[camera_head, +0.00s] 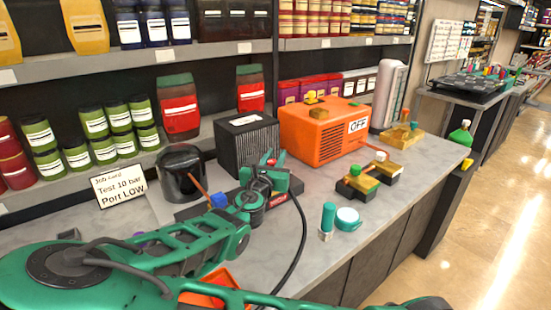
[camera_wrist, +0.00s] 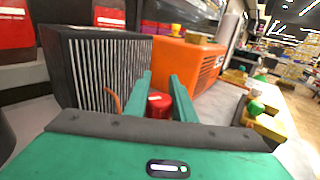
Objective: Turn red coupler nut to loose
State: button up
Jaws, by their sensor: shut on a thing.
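The red coupler nut (camera_wrist: 159,104) shows between the two green fingers of my gripper (camera_wrist: 159,95) in the wrist view. The fingers are closed on its sides. In the head view my gripper (camera_head: 268,170) is at the black finned pump (camera_head: 250,138), and only a small bit of red (camera_head: 271,161) shows between the fingers. The lower part of the nut and what it sits on are hidden by my gripper.
An orange machine (camera_head: 318,132) marked OFF stands right of the finned block. A black pot (camera_head: 181,175) stands left.

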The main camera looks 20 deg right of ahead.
jog(key=n+t+y, duration=0.1)
jog(key=y, duration=0.1)
jog(key=n+y, duration=0.1)
jog(key=y, duration=0.1)
jog(key=a+n+t+y, duration=0.1)
jog(key=n+y, duration=0.1)
jog(key=shift+w+t, duration=0.25)
jog(key=shift+t, duration=0.05)
jog(key=shift+w+a+r+n+y, duration=0.1)
jog(key=shift+a+n+y, duration=0.15)
jog(key=shift+n+y, duration=0.55)
jog(key=shift+a+f+n+y, duration=0.15)
jog(key=shift+n+y, duration=0.3)
jog(key=shift+y, duration=0.6)
jog(key=shift+w+a+r+n+y, duration=0.15)
jog(key=shift+a+n+y, duration=0.15)
jog(key=shift+n+y, duration=0.5)
jog(key=shift+s+a+y, duration=0.1)
jog(key=shift+y, duration=0.45)
jog(key=o, duration=1.1)
jog(key=shift+c, duration=0.2)
jog(key=shift+a, duration=0.1)
